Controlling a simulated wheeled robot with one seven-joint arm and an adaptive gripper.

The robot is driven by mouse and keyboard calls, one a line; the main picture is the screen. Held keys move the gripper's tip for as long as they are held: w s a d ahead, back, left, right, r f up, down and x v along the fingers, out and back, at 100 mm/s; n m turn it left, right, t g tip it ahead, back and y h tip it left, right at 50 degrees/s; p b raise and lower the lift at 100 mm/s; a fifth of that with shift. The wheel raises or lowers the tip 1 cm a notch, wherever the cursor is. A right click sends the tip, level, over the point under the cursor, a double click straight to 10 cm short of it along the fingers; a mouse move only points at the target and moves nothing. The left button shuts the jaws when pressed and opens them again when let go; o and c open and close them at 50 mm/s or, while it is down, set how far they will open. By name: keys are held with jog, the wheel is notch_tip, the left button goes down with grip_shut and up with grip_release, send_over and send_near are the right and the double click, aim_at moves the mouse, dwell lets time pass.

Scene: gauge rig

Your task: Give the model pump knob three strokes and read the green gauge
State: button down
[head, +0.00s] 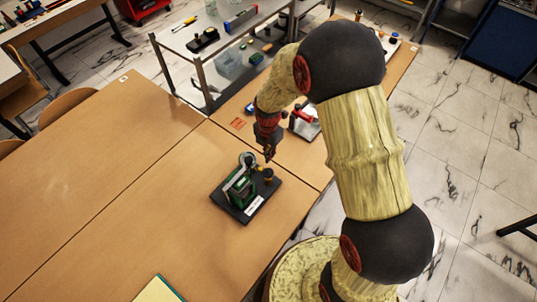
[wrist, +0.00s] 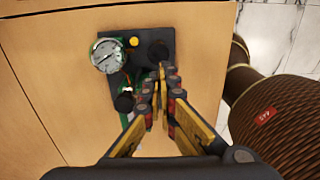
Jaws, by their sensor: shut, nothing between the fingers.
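The model pump rig stands on a black base (head: 232,207) on the wooden table. In the wrist view its round gauge (wrist: 107,55) has a white face and green around its edge; the reading is too small to tell. A black round knob (wrist: 158,52) is at the base's far right; in the head view a dark knob (head: 268,172) with a yellowish collar stands on the right side. Another black round part (wrist: 124,100) is nearer. My gripper (head: 269,156) is shut and empty, pointing down above the knob side. Its fingertips (wrist: 167,72) appear just below the far knob in the wrist view.
A small yellow part (wrist: 134,41) sits between gauge and far knob. Behind the rig are a red-and-white item (head: 304,115) and an orange patch (head: 238,124) on the table. A metal shelf (head: 215,55) stands behind. The table (head: 110,170) left of the rig is clear.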

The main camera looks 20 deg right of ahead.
aim_at(270, 172)
jog(key=shift+f, duration=0.1)
jog(key=r+b, duration=0.1)
jog(key=b, duration=0.3)
jog(key=r+b, duration=0.2)
jog(key=b, duration=0.2)
jog(key=shift+w+d, duration=0.15)
jog(key=shift+d, duration=0.2)
notch_tip(270, 172, down, 14)
jog(key=shift+b, duration=1.15)
